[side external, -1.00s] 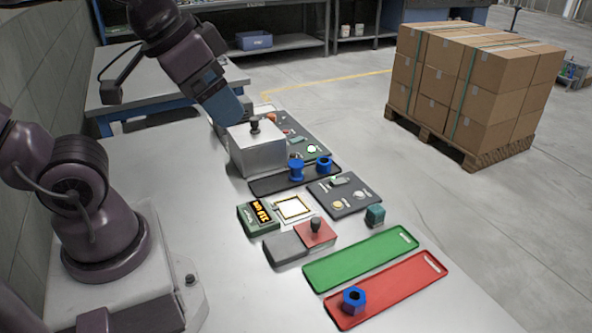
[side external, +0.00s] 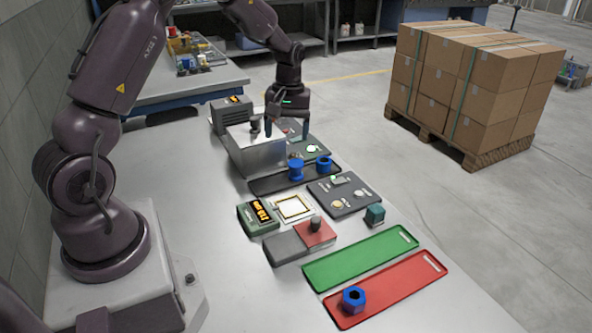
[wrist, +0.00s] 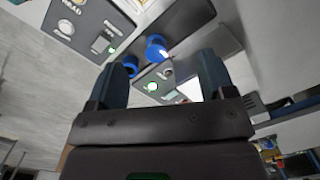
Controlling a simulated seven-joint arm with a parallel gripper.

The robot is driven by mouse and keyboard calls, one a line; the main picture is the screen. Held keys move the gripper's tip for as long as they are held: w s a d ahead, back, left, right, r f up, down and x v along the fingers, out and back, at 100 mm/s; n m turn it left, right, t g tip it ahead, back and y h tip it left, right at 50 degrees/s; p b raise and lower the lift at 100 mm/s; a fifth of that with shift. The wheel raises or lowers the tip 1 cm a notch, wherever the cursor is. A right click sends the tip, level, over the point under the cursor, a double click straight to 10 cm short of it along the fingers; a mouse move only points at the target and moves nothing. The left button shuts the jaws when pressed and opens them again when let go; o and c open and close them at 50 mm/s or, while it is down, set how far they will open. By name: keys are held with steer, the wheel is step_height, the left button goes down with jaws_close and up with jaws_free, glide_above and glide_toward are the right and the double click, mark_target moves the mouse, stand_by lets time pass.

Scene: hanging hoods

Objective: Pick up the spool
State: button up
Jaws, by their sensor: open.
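Two blue spool-like pieces stand on a dark tray (side external: 262,188) in the side external view: a flanged spool (side external: 296,170) and, to its right, a piece with a dark central hole (side external: 324,163). A third blue piece (side external: 353,299) with a hole sits on the red tray (side external: 405,287). My gripper (side external: 287,125) is open and empty, pointing down beside the metal hood box (side external: 262,157), behind the dark tray. In the wrist view, blue pieces (wrist: 156,48) show beyond and between my open fingers (wrist: 160,68), clear of them; one is partly hidden by the left finger.
The metal box with a dark knob stands close to my gripper. A panel with buttons (side external: 343,195), a green display unit (side external: 258,218), a red-and-grey block (side external: 300,243) and a green tray (side external: 360,258) lie nearer the front. The table's left part is clear.

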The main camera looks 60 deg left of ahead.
mark_target(296, 163)
steer(key=w+a+f+n, duration=0.3)
steer(key=w+a+n, duration=0.1)
steer(key=w+n, duration=0.1)
steer(key=shift+n+t, duration=0.3)
steer(key=shift+t, duration=0.1)
steer(key=f, duration=1.2)
steer(key=shift+s+a+f, duration=0.15)
steer(key=shift+a+f, duration=0.1)
steer(key=shift+a, duration=0.1)
steer(key=c, duration=1)
